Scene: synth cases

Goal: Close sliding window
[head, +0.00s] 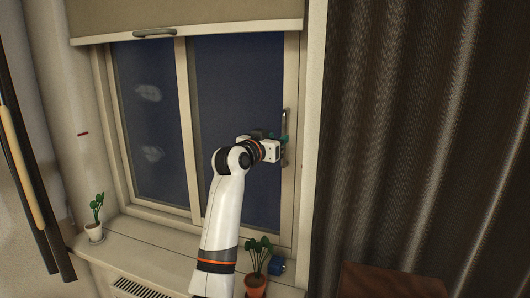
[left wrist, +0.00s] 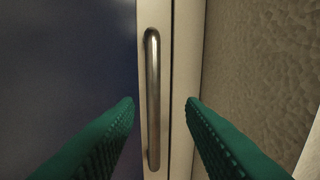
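The sliding window (head: 184,110) has a pale frame with two dark panes. An upright metal handle (head: 286,122) is on the stile at the right of the right pane; it also shows in the left wrist view (left wrist: 153,100). My left gripper (head: 284,140) is at the handle in the head view and hides part of it. In the left wrist view its two green fingers (left wrist: 160,103) are apart, with the handle between them in the picture. No contact with the handle shows. My right gripper is not in view.
A potted plant (head: 95,228) stands at the left of the sill (head: 150,240), another (head: 256,283) at the lower right beside a small blue object (head: 277,265). A blind (head: 200,18) covers the window top. A dark curtain (head: 420,130) hangs at right.

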